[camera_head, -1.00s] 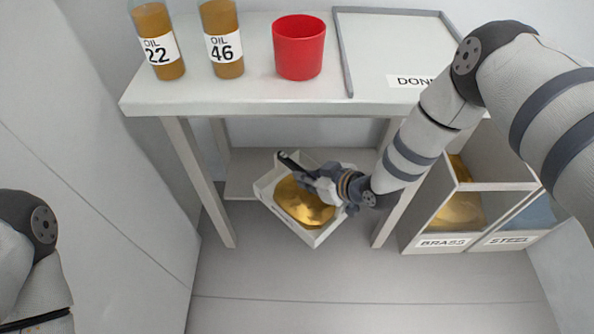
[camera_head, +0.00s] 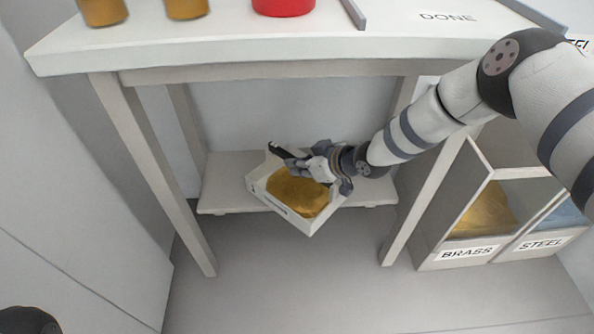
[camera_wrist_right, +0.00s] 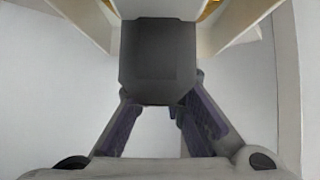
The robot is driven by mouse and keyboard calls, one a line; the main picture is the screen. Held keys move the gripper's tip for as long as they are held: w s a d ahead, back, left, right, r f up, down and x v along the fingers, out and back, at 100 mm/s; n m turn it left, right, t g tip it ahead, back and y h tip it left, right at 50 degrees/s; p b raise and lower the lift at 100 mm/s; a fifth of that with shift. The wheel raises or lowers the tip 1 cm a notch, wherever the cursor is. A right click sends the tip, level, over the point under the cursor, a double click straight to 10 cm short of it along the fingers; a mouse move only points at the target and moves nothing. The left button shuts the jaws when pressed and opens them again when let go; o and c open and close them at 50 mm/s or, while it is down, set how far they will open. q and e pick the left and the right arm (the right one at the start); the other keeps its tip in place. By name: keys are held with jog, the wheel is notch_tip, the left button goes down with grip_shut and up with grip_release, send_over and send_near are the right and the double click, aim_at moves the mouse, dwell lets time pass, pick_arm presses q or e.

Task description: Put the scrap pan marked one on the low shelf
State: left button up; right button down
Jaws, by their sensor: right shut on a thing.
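The scrap pan (camera_head: 318,217) is a white tray with a brassy-gold load inside, turned at an angle. I cannot read a number on it; a dark strip shows on its front wall. My right gripper (camera_head: 298,162) is shut on the pan, by its dark handle, which fills the space between the fingers in the right wrist view (camera_wrist_right: 158,70). The pan is in front of and partly over the low shelf (camera_head: 222,180), a pale board under the table. Whether it touches the shelf I cannot tell. My left gripper is out of view.
The white table (camera_head: 200,50) stands above the shelf; its front legs (camera_head: 150,170) flank the opening. A red cup (camera_head: 283,6) and oil bottles (camera_head: 102,10) stand on top. Bins labelled BRASS (camera_head: 467,253) and STEEL (camera_head: 540,243) stand at the right. The floor in front is clear.

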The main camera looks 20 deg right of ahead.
jog(key=shift+w, duration=0.15)
jog(key=shift+f, duration=0.2)
jog(key=c, duration=1.7)
grip_release()
jog(key=shift+f, duration=0.1)
jog(key=shift+o, duration=0.2)
